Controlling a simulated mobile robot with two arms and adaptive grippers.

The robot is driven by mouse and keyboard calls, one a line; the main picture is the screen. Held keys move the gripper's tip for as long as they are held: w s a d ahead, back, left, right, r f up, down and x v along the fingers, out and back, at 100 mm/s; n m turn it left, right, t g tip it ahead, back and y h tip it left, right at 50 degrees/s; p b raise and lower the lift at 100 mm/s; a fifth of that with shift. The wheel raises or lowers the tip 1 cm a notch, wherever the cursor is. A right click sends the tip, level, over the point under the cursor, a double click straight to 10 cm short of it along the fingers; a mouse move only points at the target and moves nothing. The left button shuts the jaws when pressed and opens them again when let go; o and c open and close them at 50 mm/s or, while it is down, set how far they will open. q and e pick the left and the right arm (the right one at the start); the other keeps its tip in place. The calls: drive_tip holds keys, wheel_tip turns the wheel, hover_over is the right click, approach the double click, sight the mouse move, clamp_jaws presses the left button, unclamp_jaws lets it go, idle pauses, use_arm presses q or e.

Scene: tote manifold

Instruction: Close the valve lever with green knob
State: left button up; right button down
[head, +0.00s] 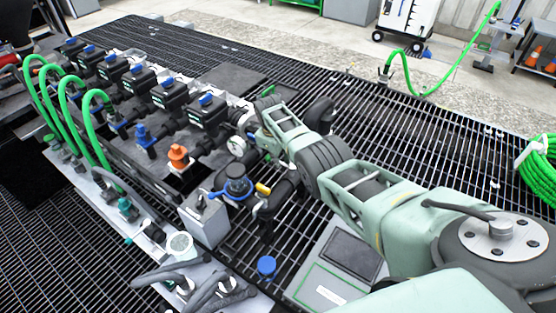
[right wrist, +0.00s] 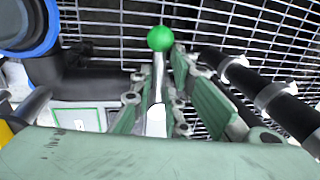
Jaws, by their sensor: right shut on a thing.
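The valve lever (right wrist: 158,72) is a thin metal bar with a round green knob (right wrist: 161,38) at its end, in the middle of the right wrist view. My right gripper (right wrist: 156,92) is shut on the lever below the knob, with a green finger on each side. The knob sticks out past the fingers. In the head view my right gripper (head: 262,132) is at the near end of the manifold, and I cannot make out the green knob there. My left gripper is not in view.
Black valve boxes with blue tops (head: 205,108) line the manifold. An orange fitting (head: 178,154), a blue-ringed valve (head: 238,187) and a grey box (head: 204,220) stand near my gripper. Green hoses (head: 92,112) arch at the left. Open grating lies beyond my arm.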

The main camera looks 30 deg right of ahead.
drive_tip(key=shift+w+d+r, duration=0.3)
drive_tip(key=shift+r, duration=0.05)
idle(0.3)
drive_tip(key=c, duration=2)
unclamp_jaws()
drive_tip(key=shift+o, duration=0.9)
drive_tip(key=shift+s+f, duration=0.15)
drive_tip(key=shift+f, duration=0.1)
drive_tip(key=shift+a, duration=0.15)
wheel_tip(320, 180, up, 12)
drive_tip(key=s+a, duration=0.1)
drive_tip(key=a, duration=0.1)
